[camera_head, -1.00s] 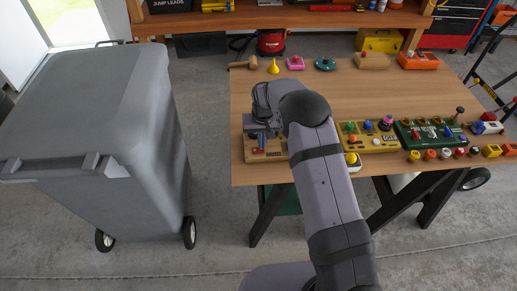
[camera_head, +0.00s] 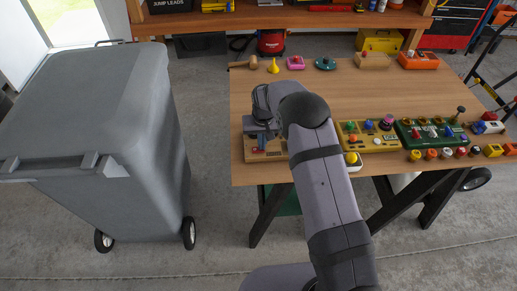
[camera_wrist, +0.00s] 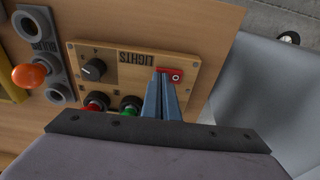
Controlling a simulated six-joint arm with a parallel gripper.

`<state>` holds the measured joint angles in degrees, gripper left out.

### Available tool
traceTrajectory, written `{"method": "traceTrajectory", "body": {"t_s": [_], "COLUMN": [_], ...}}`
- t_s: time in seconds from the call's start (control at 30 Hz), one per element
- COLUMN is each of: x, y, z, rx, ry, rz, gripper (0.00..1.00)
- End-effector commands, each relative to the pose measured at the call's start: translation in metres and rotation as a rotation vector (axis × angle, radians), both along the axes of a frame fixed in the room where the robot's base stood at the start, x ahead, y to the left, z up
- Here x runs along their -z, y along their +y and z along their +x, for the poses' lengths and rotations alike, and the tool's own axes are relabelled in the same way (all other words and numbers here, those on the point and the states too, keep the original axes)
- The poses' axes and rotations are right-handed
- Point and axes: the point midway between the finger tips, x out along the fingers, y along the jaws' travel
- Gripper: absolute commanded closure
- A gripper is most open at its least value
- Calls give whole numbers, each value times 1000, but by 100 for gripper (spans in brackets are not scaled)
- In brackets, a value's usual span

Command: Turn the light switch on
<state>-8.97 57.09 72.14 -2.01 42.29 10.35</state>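A light-wood panel (camera_wrist: 207,52) labelled LIGHTS lies on the table; its label reads upside down in the wrist view. It carries a small red rocker switch (camera_wrist: 176,76) with a white mark, a black knob (camera_wrist: 93,69), a red button (camera_wrist: 97,101) and a green button (camera_wrist: 131,103). My gripper (camera_wrist: 163,76) has its two blue-grey fingers together with nothing seen between them. Its tips are at the edge of the red switch and cover part of it; I cannot tell whether they touch. In the head view, my arm hides much of the panel (camera_head: 252,157).
Yellow (camera_head: 376,146) and green (camera_head: 402,134) control boxes stand to the right on the table (camera_head: 310,92). A grey wheelie bin (camera_head: 85,100) stands left of the table. The table's middle is clear.

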Motion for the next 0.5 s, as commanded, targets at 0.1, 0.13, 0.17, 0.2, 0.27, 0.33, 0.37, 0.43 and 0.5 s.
{"method": "traceTrajectory", "body": {"t_s": [0.1,0.13,0.17,0.2,0.27,0.33,0.37,0.43,0.5], "x": [1,0,0,-1,-4,-8,-10,-15,-20], "y": [0,0,0,0,0,0,0,0,0], "z": [0,0,0,0,0,0,0,0,0], "rx": [0,0,0,0,0,0,0,0,0], "ry": [0,0,0,0,0,-1,-1,-1,-1], "rz": [0,0,0,0,0,1,1,1,1], "gripper": [100,100,100,100,100,100,100,100,100]}}
